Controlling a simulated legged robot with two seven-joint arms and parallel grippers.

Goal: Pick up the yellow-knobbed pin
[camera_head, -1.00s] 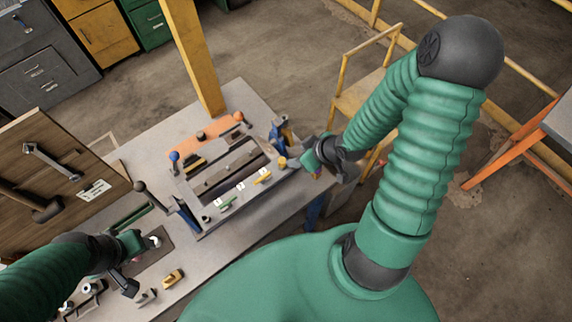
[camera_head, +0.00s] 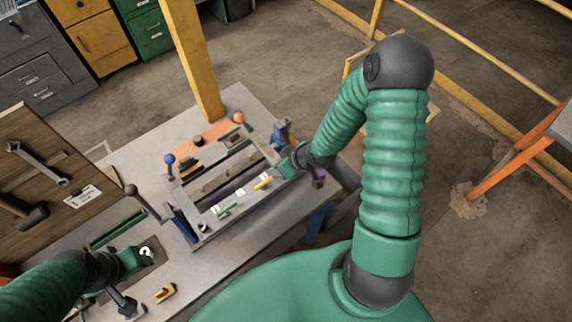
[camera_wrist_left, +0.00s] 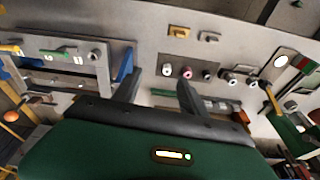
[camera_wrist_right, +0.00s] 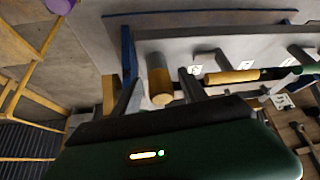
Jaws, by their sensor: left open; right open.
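The yellow-knobbed pin (camera_wrist_right: 160,82) shows in the right wrist view as a yellow cylindrical knob at the fixture's near edge. My right gripper (camera_wrist_right: 157,92) is open, with a finger on each side of the knob; I cannot tell whether they touch it. In the head view my right gripper (camera_head: 288,167) is at the fixture's right end and hides the knob. My left gripper (camera_head: 134,283) is open and empty over the table's left part; its fingers also show in the left wrist view (camera_wrist_left: 159,92).
The grey fixture (camera_head: 211,228) carries a yellow handle (camera_head: 263,183) and a green handle (camera_head: 226,209) beside white labels. Levers with a blue ball (camera_head: 169,159) and an orange ball (camera_head: 238,118) stand around it.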

